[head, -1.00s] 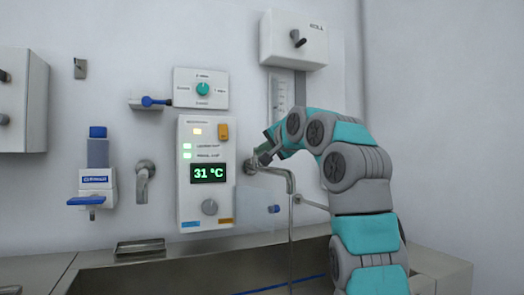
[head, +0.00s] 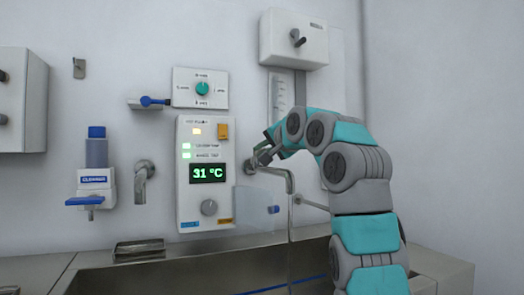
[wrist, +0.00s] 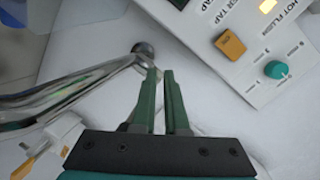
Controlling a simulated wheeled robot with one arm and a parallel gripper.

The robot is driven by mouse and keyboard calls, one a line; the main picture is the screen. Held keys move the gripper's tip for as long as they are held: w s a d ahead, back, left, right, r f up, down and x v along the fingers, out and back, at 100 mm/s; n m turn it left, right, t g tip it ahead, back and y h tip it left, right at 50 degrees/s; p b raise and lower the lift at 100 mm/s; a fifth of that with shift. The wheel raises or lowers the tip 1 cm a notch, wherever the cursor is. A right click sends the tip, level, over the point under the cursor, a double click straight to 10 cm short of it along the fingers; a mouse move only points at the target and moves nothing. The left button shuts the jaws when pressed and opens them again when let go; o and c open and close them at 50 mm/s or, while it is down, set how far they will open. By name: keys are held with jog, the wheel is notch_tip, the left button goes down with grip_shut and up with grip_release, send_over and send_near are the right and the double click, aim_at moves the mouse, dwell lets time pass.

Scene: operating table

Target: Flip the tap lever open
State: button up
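The metal tap (head: 283,174) sticks out from the wall to the right of the control panel, with its spout bending down over the sink. In the wrist view, its shiny pipe (wrist: 70,92) runs in from the left to a round end (wrist: 143,48). My gripper (head: 257,160) is at the wall end of the tap, just above the pipe. In the wrist view, my gripper's (wrist: 161,70) two green fingers are slightly apart with a narrow gap and nothing visible between them. The left fingertip is close beside the round end; I cannot tell whether they touch. No separate lever can be made out.
The control panel (head: 207,147) reading 31 °C is close on the left. A clear panel (head: 257,207) stands below the tap. The steel sink (head: 200,275) lies underneath. A grey box (head: 293,40) hangs above. Another spout (head: 143,180) is further left.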

jog(key=o, duration=0.5)
jog(key=b+v, duration=0.2)
jog(key=v, duration=0.6)
jog(key=shift+r, duration=0.1)
jog(key=shift+c, duration=0.4)
